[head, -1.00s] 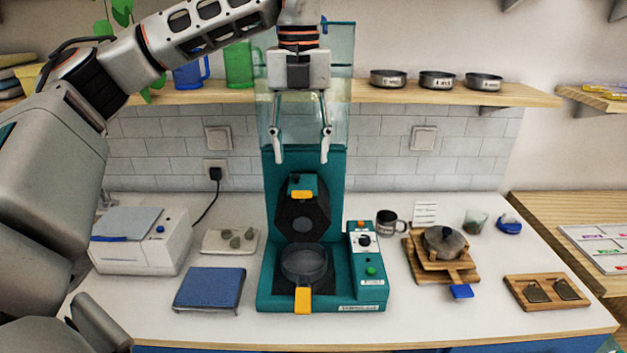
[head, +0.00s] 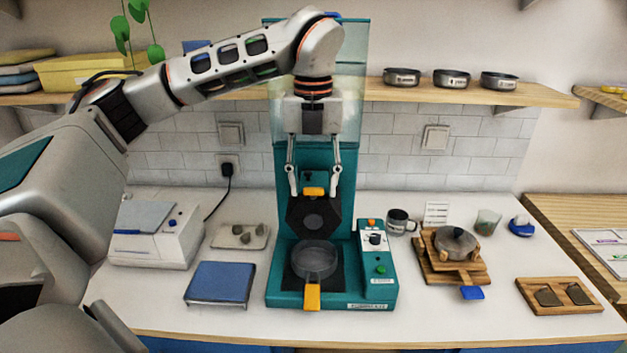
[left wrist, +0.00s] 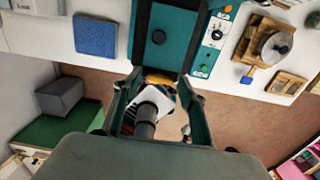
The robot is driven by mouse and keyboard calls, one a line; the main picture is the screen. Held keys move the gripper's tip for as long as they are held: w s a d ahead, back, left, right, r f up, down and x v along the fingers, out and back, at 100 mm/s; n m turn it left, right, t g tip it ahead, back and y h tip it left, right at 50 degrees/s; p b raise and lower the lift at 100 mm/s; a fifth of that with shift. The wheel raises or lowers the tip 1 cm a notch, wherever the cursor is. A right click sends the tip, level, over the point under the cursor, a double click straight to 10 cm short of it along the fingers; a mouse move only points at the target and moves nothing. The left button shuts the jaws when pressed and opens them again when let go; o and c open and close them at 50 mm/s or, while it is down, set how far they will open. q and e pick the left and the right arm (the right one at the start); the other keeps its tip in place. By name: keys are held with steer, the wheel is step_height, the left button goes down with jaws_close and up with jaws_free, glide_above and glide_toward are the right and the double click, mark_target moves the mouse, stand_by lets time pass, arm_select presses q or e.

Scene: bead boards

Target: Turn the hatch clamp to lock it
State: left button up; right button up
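The teal press (head: 352,185) stands at the counter's middle. A black hexagonal hatch (head: 325,214) with a round grey centre hangs on its upright, with an orange-tabbed clamp (head: 313,190) at its top. A clear round bowl (head: 314,258) sits on the base above a second orange tab (head: 312,297). My left gripper (head: 315,188) points down, its fingers apart on either side of the clamp in the head view; I cannot tell whether they touch it. In the left wrist view the gripper (left wrist: 160,85) is open, with an orange tab (left wrist: 158,78) beyond its fingers. My right gripper is not in view.
A control box (head: 376,262) with a knob and green button adjoins the press. A blue pad (head: 220,282) and white machine (head: 155,240) stand left. A pot on a wooden stand (head: 440,265) and a wooden tray (head: 535,295) are right. A shelf (head: 430,93) crosses behind.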

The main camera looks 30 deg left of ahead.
arm_select(q)
steer(key=c, duration=0.8)
steer(key=shift+o, duration=0.2)
steer(key=shift+m, duration=0.3)
steer(key=m, duration=1.5)
steer(key=shift+m, duration=1.1)
steer(key=o, duration=1.1)
